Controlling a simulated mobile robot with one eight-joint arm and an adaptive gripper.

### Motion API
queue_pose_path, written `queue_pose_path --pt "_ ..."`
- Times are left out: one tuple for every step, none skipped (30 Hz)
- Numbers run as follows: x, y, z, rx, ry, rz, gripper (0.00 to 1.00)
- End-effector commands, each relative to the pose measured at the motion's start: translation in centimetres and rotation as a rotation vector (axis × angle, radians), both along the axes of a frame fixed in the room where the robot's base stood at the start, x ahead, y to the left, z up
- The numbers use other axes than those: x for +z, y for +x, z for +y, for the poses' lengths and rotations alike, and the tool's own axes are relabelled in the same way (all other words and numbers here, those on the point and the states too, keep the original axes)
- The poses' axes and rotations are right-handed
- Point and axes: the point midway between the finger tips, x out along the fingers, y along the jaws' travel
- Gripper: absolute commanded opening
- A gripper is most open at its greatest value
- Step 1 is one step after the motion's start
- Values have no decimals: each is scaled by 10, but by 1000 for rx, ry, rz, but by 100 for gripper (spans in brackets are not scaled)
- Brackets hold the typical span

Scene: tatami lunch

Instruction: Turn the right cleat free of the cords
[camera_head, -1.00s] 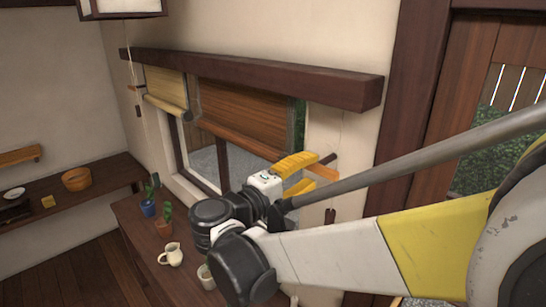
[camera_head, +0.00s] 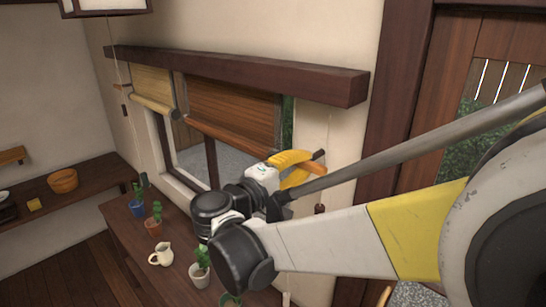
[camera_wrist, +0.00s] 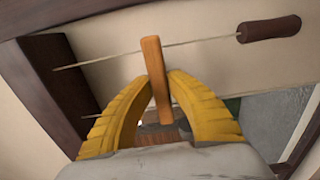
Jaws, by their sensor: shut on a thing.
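The right cleat (camera_wrist: 153,62) is an orange-brown wooden bar in the wrist view, lying between the yellow fingers of my gripper (camera_wrist: 160,84). The fingers are shut on it, with its upper end sticking out beyond them. A thin cord (camera_wrist: 105,58) runs across the picture at the cleat's upper end to a dark brown cord pull (camera_wrist: 268,28). I cannot tell whether it is still looped on the cleat. In the head view, my gripper (camera_head: 314,164) is at the wall right of the window, largely hiding the right cleat (camera_head: 319,154). The pull (camera_head: 320,208) hangs below.
A brown blind (camera_head: 230,100) and a yellow blind (camera_head: 152,88) hang under a dark beam (camera_head: 235,73). A left cleat (camera_head: 122,86) is beyond them. A pitcher (camera_head: 161,254) and several potted plants stand on the shelf (camera_head: 125,225) below my arm.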

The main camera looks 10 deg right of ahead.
Motion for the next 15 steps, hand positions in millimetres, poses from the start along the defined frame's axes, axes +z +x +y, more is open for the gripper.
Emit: queue_pose_path --pt "0 0 0 0 -6 6 0" --pt "0 0 0 0 -9 11 0" --pt "0 0 0 0 -16 20 0" --pt "0 0 0 0 -23 29 0" --pt "0 0 0 0 -30 39 0" --pt "0 0 0 0 -41 54 0" --pt "0 0 0 0 -50 67 0" --pt "0 0 0 0 -61 83 0" --pt "0 0 0 0 -77 104 0" --pt "-1 0 0 0 -89 121 0" --pt "-1 0 0 0 -103 140 0" --pt "-1 0 0 0 -123 167 0" --pt "-1 0 0 0 -138 188 0" --pt "-1 0 0 0 -154 210 0" --pt "-1 0 0 -1 -176 240 0"
